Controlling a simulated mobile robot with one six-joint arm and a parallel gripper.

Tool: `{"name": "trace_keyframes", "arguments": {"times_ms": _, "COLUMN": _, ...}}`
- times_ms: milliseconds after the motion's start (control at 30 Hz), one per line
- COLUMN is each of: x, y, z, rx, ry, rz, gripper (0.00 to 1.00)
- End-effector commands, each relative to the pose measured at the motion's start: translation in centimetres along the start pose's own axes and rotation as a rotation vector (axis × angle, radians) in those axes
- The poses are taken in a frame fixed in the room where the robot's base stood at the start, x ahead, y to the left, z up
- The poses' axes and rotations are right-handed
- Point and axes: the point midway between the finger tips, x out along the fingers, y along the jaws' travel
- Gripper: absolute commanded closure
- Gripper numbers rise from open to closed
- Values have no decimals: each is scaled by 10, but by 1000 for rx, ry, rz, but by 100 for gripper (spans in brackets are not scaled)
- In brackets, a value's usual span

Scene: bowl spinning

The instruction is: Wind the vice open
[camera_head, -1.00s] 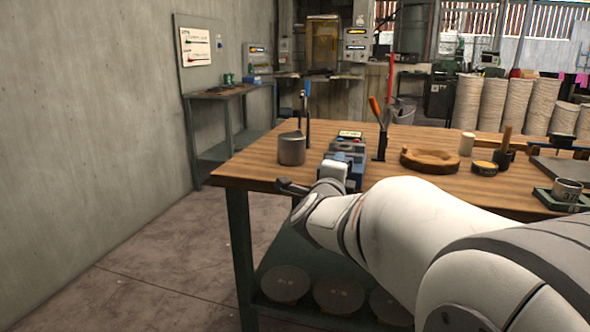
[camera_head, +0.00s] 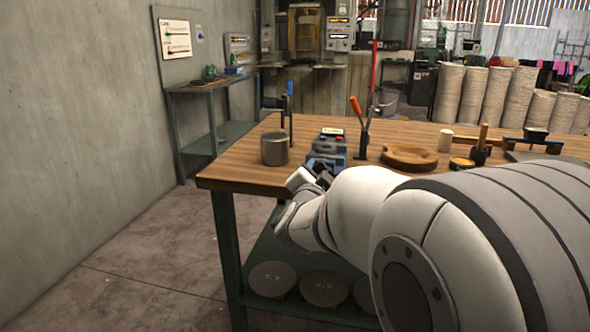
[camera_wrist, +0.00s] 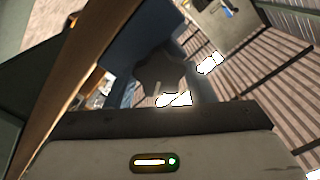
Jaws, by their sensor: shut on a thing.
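The vice (camera_head: 328,146) is a small blue and grey block with a red spot on top. It stands at the front edge of the wooden bench, left of the middle. My gripper (camera_head: 322,178) is at the vice's near side, just off the bench edge, tilted. It is shut on a part at the vice's front, most likely the handle; my wrist and arm largely hide it in the head view. In the wrist view the vice's blue body (camera_wrist: 143,42) is close ahead of my gripper, and the grip itself is not clear.
A grey metal cup (camera_head: 274,149) stands left of the vice on the bench (camera_head: 235,170). An orange-handled tool (camera_head: 358,122) stands upright behind right. A round wooden piece (camera_head: 409,158) lies further right. Round plates (camera_head: 272,279) lie on the lower shelf. Floor to the left is clear.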

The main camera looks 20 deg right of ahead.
Motion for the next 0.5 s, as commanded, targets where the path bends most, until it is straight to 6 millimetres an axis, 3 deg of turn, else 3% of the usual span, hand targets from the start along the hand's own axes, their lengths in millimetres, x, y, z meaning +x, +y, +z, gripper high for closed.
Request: {"name": "trace_keyframes", "arguments": {"times_ms": 500, "x": 0, "y": -2, "z": -1, "rx": -490, "ry": -3, "rz": 1, "gripper": 74}}
